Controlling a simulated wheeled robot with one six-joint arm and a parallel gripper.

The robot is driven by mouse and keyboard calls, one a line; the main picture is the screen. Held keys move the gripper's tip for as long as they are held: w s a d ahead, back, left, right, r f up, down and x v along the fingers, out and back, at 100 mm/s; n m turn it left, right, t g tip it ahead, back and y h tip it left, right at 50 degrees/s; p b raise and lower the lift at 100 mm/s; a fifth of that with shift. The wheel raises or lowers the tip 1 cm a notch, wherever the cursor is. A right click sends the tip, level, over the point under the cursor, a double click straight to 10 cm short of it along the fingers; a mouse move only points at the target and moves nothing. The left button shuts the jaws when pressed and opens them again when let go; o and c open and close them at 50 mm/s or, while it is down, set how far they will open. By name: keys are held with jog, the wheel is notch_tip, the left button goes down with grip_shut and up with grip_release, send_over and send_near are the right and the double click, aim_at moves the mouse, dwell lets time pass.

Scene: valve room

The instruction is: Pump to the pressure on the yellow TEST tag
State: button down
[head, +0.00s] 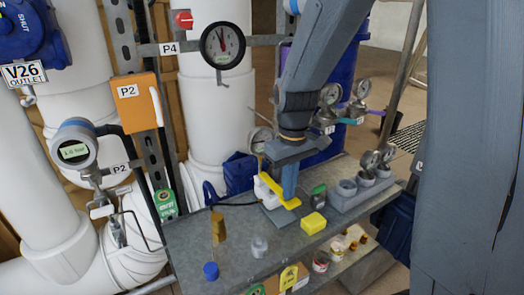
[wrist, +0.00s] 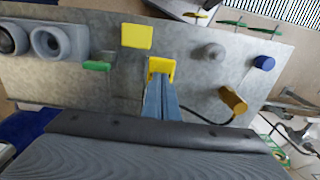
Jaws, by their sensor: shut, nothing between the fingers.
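A yellow lever (head: 281,191) slants beside a white pump body (head: 266,189) on the grey bench. My gripper (head: 288,194) is shut and empty, pointing down right at the lever. In the wrist view the lever's yellow end (wrist: 161,66) shows at my fingertips (wrist: 160,82); I cannot tell whether they touch it. A yellow tag (head: 288,278) hangs at the bench's front edge, its writing too small to read. A digital gauge (head: 75,145) at the left shows a bar reading I cannot make out. A round dial (head: 222,46) marked P4 has its needle pointing up.
A yellow block (head: 313,223) lies right of the lever. A brass cylinder (head: 217,225), blue cap (head: 211,271) and grey knob (head: 259,246) stand on the left of the bench (head: 187,246). A grey holder (head: 362,190) with cups is at the right. A black hose runs from the pump.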

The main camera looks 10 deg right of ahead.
jog(key=shift+r+p, duration=2.3)
jog(key=shift+r, duration=0.25)
jog(key=shift+f, duration=0.1)
jog(key=shift+f+b, duration=1.3)
jog(key=shift+f, duration=1.25)
jog(key=shift+r+p, duration=2.3)
jog(key=shift+r, duration=0.3)
